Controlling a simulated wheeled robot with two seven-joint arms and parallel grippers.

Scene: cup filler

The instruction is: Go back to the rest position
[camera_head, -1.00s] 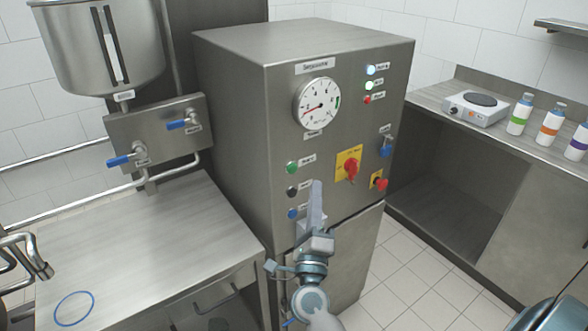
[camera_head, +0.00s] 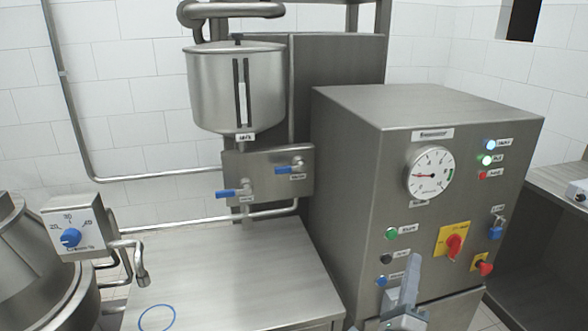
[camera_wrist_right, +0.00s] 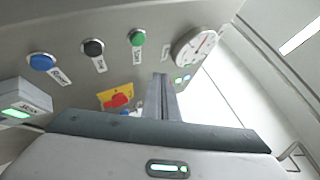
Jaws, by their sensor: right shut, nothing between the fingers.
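My right gripper (camera_head: 411,262) is shut and empty. It points up in front of the steel cabinet's control panel (camera_head: 425,225), just right of the blue button (camera_head: 382,281). I cannot tell for sure whether it touches the panel, but the wrist view shows the shut fingers (camera_wrist_right: 160,95) apart from the buttons. The panel also carries a green button (camera_head: 392,233), a black button (camera_head: 387,258), a round gauge (camera_head: 430,173) and a red rotary switch on yellow (camera_head: 454,246). My left gripper is out of view.
A steel hopper (camera_head: 237,88) with blue-handled valves (camera_head: 228,193) hangs left of the cabinet. Below is a bare steel table (camera_head: 240,275) with a blue ring mark (camera_head: 157,318). A kettle-like vessel (camera_head: 35,265) with a blue dial (camera_head: 71,238) stands far left. A red stop button (camera_head: 485,268) juts from the panel.

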